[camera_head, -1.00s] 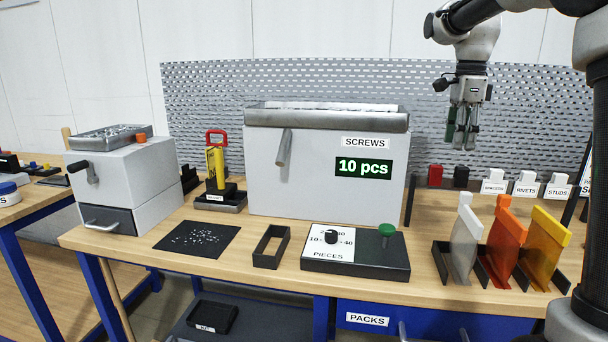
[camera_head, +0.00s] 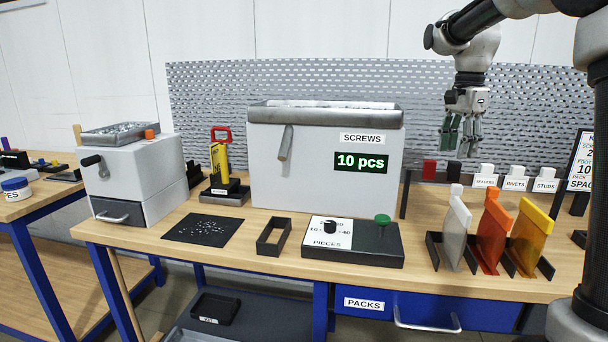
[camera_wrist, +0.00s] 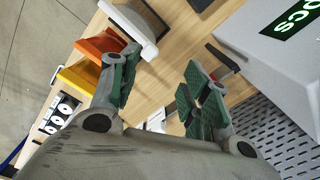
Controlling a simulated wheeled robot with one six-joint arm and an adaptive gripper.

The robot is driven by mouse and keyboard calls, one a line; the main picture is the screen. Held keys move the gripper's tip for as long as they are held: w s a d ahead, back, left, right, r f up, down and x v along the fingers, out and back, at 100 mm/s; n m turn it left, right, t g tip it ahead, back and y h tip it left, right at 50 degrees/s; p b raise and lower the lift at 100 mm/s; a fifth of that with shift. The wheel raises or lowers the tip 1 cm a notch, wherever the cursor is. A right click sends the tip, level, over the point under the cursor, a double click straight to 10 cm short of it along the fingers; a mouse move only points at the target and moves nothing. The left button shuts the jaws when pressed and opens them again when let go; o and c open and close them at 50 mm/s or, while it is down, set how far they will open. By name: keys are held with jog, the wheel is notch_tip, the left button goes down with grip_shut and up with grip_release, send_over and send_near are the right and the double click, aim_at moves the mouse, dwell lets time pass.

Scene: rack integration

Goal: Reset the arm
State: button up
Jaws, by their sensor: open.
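My gripper (camera_head: 460,136) hangs in the air at the upper right of the head view, in front of the perforated back panel and above the right part of the bench. Its fingers point down and are apart, with nothing between them. In the wrist view my gripper (camera_wrist: 160,90) shows two green-padded fingers spread wide, with bare bench top and a few small items behind the gap. My arm comes in from the upper right.
A screw dispenser (camera_head: 320,180) reading "10 pcs" stands left of my gripper. Grey, orange and yellow upright packs (camera_head: 493,235) stand in holders at right. Labelled bins (camera_head: 515,178) line the back. A control box (camera_head: 375,250) sits in front. The drawer (camera_head: 400,312) is below.

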jog(key=s+f+n, duration=0.1)
jog(key=s+n, duration=0.1)
jog(key=s+f+n, duration=0.1)
jog(key=s+n, duration=0.2)
jog(key=s+f+n, duration=0.2)
jog(key=s+n, duration=0.1)
jog(key=shift+s+a, duration=0.15)
jog(key=s+f+n+t, duration=0.1)
jog(key=s+n+t, duration=0.1)
jog(key=s, duration=0.8)
jog(key=s+f+n+t, duration=0.2)
jog(key=s+n, duration=0.2)
jog(key=s, duration=0.6)
jog(key=shift+s+a+n, duration=0.3)
jog(key=shift+a, duration=0.05)
jog(key=shift+c, duration=0.3)
